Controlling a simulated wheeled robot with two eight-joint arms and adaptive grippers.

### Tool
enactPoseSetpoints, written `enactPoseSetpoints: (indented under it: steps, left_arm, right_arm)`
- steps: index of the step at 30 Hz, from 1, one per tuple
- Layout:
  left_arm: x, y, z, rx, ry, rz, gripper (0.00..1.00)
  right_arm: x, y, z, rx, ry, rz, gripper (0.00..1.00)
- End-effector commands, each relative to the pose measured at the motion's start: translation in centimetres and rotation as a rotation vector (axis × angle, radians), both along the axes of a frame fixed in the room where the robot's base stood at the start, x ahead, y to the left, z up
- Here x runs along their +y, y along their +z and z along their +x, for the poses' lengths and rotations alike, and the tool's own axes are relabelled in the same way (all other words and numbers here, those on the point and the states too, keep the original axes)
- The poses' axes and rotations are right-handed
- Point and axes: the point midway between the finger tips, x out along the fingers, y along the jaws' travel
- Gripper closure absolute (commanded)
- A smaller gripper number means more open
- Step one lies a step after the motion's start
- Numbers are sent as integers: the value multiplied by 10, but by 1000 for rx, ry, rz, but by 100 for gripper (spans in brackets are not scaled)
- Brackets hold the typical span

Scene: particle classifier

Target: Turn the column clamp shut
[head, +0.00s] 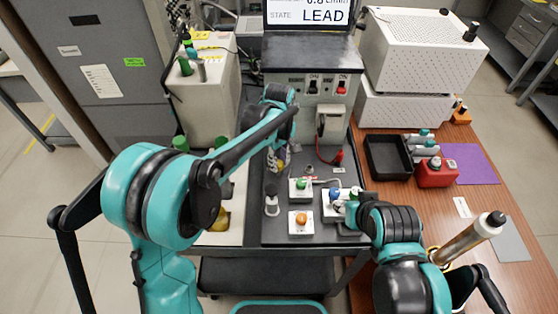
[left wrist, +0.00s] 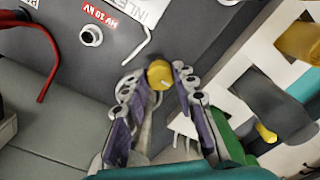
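A round yellow knob (left wrist: 160,74) shows in the left wrist view, on the dark panel by the partly visible inlet lettering. It may be the column clamp's knob; its mounting is hidden. My left gripper (left wrist: 157,88) points at it with its fingertips on either side, close to or touching it. I cannot tell whether they press on it. In the head view my left gripper (head: 277,160) is low over the back left of the dark deck, small and partly hidden. My right arm reaches in from the lower right; its gripper (head: 346,204) is foreshortened at the small switch boxes, its fingers unclear.
The dark deck (head: 285,222) carries an orange-knob box (head: 301,223) and a green-knob box (head: 301,188). A grey control unit (head: 312,100) stands behind. A black tray (head: 388,157) and red box (head: 437,172) are on the wooden table. A metal cylinder (head: 466,239) stands tilted right.

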Motion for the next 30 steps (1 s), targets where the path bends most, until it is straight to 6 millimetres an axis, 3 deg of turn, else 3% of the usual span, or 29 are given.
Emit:
enactPoseSetpoints:
  steps: [2,8,16,25,26,27,28,30]
  left_arm:
    - [0,0,0,0,0,0,100]
    - [0,0,0,0,-30,0,100]
    - [0,1,0,1,-246,-1,100]
    - [0,0,0,1,-266,-1,100]
    - [0,0,0,1,-266,-1,71]
    - [0,0,0,1,-266,-1,60]
    - [0,0,0,1,-266,-1,52]
    - [0,0,0,1,-265,-1,52]
  right_arm:
    - [0,0,0,0,0,0,58]
    - [0,2,0,0,0,0,58]
    - [0,10,0,0,0,0,58]
    - [0,10,0,0,0,0,58]
    - [0,10,0,0,0,0,58]
    - [0,10,0,0,0,0,58]
    - [0,10,0,0,0,0,58]
    - [0,10,0,0,0,0,58]
